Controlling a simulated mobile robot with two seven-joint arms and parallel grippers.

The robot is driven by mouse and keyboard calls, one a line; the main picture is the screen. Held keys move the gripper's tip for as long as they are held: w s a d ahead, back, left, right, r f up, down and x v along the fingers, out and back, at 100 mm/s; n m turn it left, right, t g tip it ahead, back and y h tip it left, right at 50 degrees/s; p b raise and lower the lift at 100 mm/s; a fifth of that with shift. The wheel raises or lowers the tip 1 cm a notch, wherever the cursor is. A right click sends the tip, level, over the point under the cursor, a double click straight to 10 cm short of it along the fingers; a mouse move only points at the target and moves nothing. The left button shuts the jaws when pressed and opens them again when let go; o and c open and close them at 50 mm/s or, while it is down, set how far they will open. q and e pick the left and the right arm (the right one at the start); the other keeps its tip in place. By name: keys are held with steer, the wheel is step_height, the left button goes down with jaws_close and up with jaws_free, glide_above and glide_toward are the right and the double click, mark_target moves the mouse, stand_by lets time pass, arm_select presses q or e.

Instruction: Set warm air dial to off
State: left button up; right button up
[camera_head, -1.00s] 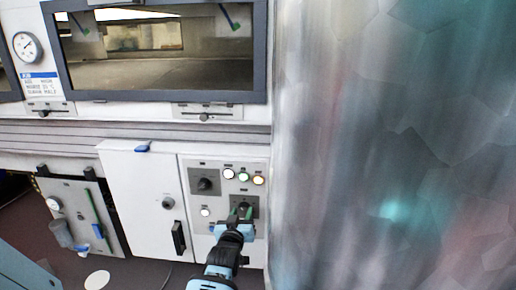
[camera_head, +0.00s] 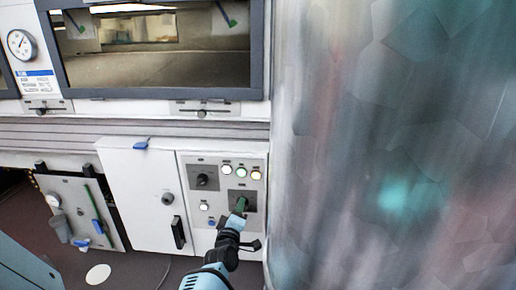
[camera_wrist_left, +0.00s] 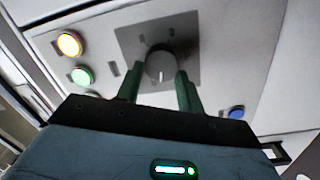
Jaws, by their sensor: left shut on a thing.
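The lower dial (camera_head: 248,198) on the white control panel is a dark round knob on a grey plate, largely hidden by my gripper in the head view. In the left wrist view the knob (camera_wrist_left: 160,60) shows clearly, with a white pointer mark towards the gripper. My left gripper (camera_head: 242,205) is at this dial, its green fingers shut on the knob's two sides. The fingers also show in the left wrist view (camera_wrist_left: 159,78). A second dark dial (camera_head: 203,178) sits higher and to the left. The dial labels are too small to read. My right gripper is not in view.
Round lamps (camera_head: 240,172) line the panel's top right. A blue button (camera_head: 212,222) sits left of my wrist. A white cabinet door (camera_head: 140,190) is left of the panel. A large shiny curtain-like surface (camera_head: 390,150) fills the right side.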

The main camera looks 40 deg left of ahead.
arm_select(q)
steer(key=shift+w+d+r+n+y+b, duration=0.1)
steer(key=shift+w+n+y+b, duration=0.2)
steer(key=shift+n, duration=1.25)
steer(key=shift+w+d+r+n+y+b, duration=0.1)
steer(key=shift+n+b, duration=0.25)
steer(key=shift+n, duration=1.15)
steer(key=shift+w+d+r+n+y+b, duration=0.1)
steer(key=shift+w+n+b, duration=0.2)
steer(key=shift+n, duration=1.25)
steer(key=shift+s, duration=0.1)
steer(key=o, duration=1)
steer(key=shift+s+f, duration=0.1)
steer(key=shift+f, duration=0.05)
steer(key=shift+f, duration=0.1)
